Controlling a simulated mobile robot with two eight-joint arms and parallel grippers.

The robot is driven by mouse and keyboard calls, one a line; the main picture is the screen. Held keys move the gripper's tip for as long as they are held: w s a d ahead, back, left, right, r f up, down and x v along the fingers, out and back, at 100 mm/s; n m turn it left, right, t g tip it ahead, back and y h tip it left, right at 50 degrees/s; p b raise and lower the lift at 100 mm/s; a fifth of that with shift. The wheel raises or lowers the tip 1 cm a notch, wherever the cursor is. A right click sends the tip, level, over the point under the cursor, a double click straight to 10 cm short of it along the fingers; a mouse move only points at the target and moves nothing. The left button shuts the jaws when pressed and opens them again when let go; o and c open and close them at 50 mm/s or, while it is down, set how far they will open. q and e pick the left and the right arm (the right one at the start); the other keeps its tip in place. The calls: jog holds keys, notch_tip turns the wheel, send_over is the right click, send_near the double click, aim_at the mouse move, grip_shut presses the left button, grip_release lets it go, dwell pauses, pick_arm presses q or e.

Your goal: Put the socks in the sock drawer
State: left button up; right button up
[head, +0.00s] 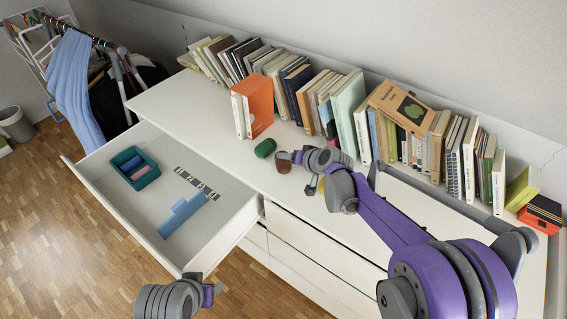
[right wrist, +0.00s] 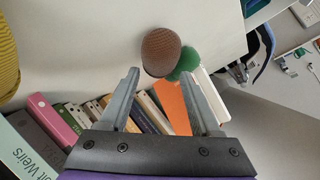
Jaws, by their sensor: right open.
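A brown rolled sock (head: 283,164) and a green rolled sock (head: 265,147) lie on the white dresser top. A yellow sock, mostly hidden by my arm in the head view, shows at the left edge of the right wrist view (right wrist: 8,52). My right gripper (right wrist: 165,85) is open and empty, with the brown sock (right wrist: 160,52) just beyond its fingertips and the green one (right wrist: 187,62) behind.
A row of books (head: 400,140) lines the back of the dresser, with an orange book (head: 259,105) standing near the green sock. A blue flat item (head: 183,215) and a dark-marked strip (head: 195,182) lie in the drawer. A clothes rack (head: 75,80) stands at left.

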jog(key=x, duration=0.3)
jog(key=shift+w+f, duration=0.1)
jog(key=shift+f, duration=0.1)
jog(key=shift+c, duration=0.2)
grip_shut()
jog(key=shift+r, duration=0.15)
